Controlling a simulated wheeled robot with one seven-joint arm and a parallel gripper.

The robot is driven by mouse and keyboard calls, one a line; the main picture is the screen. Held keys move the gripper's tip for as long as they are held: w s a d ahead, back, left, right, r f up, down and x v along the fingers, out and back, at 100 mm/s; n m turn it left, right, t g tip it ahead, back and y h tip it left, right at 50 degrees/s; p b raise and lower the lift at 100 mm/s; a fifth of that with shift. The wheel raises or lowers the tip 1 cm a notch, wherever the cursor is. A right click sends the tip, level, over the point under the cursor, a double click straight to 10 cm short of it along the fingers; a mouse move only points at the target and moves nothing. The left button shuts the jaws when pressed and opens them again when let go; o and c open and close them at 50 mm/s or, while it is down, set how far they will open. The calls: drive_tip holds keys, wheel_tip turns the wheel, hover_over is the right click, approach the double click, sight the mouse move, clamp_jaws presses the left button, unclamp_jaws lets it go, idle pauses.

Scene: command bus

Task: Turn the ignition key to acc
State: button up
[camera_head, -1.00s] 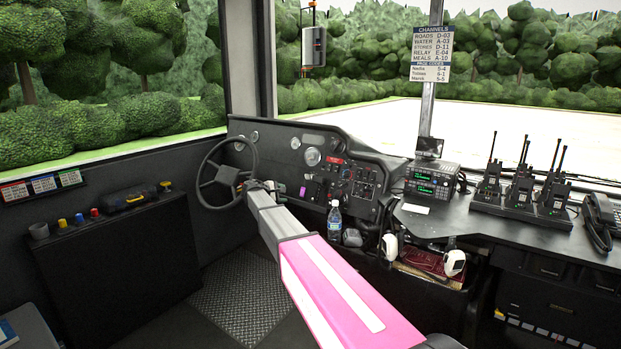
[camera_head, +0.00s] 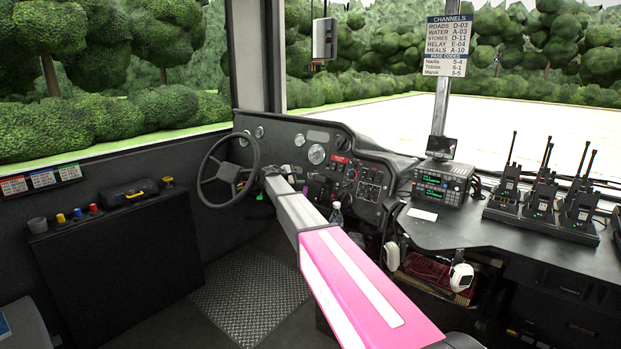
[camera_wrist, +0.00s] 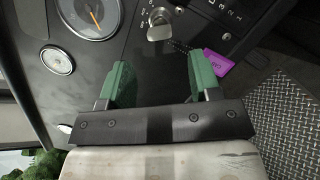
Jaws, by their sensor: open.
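The ignition key (camera_wrist: 159,24) shows in the wrist view as a silver key head at the dashboard's switch, near the top middle. A purple tag (camera_wrist: 211,64) hangs from it on a dark chain, to the right of my right finger. My gripper (camera_wrist: 160,72) is open and empty, its two green fingers spread apart. The key lies beyond the fingertips, roughly in line with the gap between them, and I see no contact. In the head view my arm reaches to the dashboard (camera_head: 317,138) beside the steering wheel (camera_head: 228,170); the key cannot be made out there.
In the wrist view, round gauges (camera_wrist: 88,16) lie left of the key and a switch panel (camera_wrist: 222,14) lies right. In the head view, a bottle (camera_head: 336,215) stands close behind my arm. A radio (camera_head: 440,184) and handheld radios (camera_head: 545,200) sit on the right counter.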

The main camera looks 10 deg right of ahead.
sight(309, 176)
drive_tip(key=x, duration=0.7)
drive_tip(key=shift+w+d+f, duration=0.15)
drive_tip(key=shift+w+d, duration=0.1)
clamp_jaws()
